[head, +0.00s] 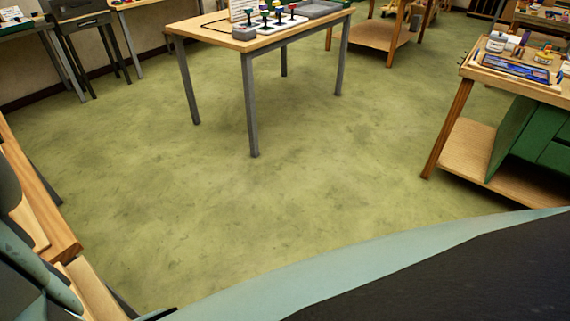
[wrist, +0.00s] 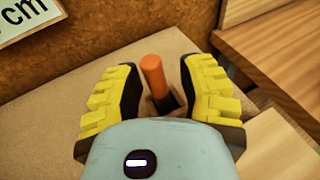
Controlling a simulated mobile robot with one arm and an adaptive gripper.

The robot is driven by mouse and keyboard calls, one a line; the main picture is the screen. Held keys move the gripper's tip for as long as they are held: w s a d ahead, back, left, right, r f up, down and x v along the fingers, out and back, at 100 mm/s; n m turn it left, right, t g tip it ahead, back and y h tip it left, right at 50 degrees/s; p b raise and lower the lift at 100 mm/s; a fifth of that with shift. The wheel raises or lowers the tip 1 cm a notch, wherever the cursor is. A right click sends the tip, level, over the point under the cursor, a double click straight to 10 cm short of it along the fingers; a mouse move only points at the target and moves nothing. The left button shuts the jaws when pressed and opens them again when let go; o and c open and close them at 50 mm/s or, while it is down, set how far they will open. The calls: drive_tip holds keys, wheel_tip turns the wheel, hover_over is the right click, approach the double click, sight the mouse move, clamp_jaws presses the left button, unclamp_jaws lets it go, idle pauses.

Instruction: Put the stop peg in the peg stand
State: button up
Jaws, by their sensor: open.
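My gripper (wrist: 158,76) is open in the wrist view, with its two yellow-and-black fingers apart. A peg with an orange upper part (wrist: 152,75), which looks like the stop peg, stands between the fingers, with a visible gap on either side. Its lower part is dark and sits in or at a small brown wooden block (wrist: 149,108), perhaps the peg stand. The front of the block and the peg's foot are partly hidden by my gripper. I cannot make out the peg or the gripper in the head view.
In the wrist view, a brown board with a sign (wrist: 28,18) reading "cm" stands behind, and wooden planks (wrist: 270,60) lie at right. In the head view, a table (head: 215,35) with several coloured-handled items stands ahead, a workbench (head: 520,88) stands right, and green floor lies open between.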

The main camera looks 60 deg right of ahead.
drive_tip(key=p+v, duration=0.1)
drive_tip(key=v, duration=0.9)
drive_tip(key=shift+d+f, duration=0.1)
drive_tip(key=shift+f, duration=0.05)
drive_tip(key=shift+v, duration=0.95)
drive_tip(key=shift+s, duration=0.1)
